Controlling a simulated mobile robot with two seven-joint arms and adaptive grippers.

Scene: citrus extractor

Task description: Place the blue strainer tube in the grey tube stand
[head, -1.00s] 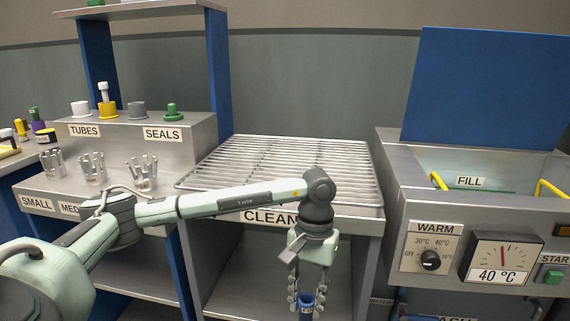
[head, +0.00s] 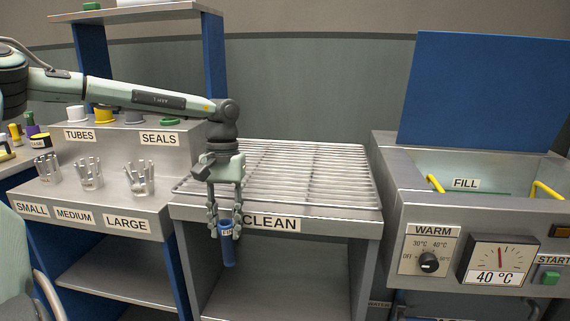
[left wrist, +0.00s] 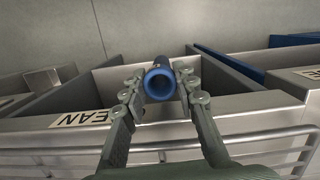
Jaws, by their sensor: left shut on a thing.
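The blue strainer tube (head: 229,248) hangs upright in my left gripper (head: 226,222), in front of the front edge of the CLEAN rack. In the left wrist view the tube (left wrist: 160,84) shows its round open end between the fingers of my left gripper (left wrist: 160,90). The grey tube stand (head: 136,119) is on the raised TUBES shelf, to the left of and behind the gripper. My forearm passes just above the stand and hides its top. My right gripper is in no view.
A white stand (head: 76,114), a yellow stand (head: 103,116) and a green seal (head: 169,122) share the raised shelf. Pronged metal holders (head: 139,180) stand on the lower step. The wire rack (head: 300,180) is empty. A basin (head: 490,178) is at the right.

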